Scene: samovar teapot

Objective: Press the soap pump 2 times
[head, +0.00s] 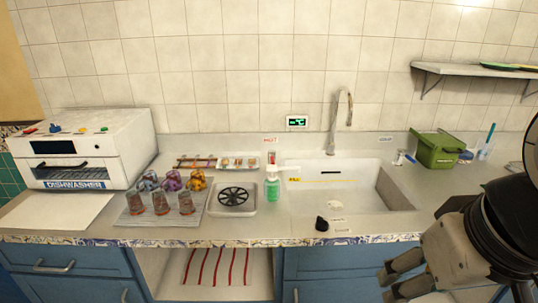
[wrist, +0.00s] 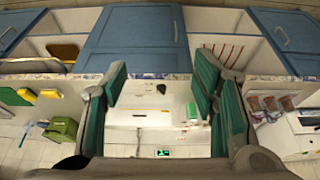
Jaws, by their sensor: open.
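The soap pump (head: 272,188) is a clear bottle of green liquid with a white pump head. It stands upright on the counter just left of the sink in the head view. In the upside-down wrist view, a small green shape that looks like the soap pump (wrist: 192,112) shows beside the right finger. My gripper (head: 388,284) is at the lower right of the head view, in front of the counter and well apart from the soap pump. Its fingers are spread with nothing between them in the wrist view (wrist: 160,68).
The sink (head: 372,200) with its tap (head: 337,120) lies right of the pump. A small dark object (head: 322,224) sits at the sink's front edge. A black round grate (head: 236,196) and a tray of cups (head: 138,217) stand left. A green box (head: 437,149) is at the right.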

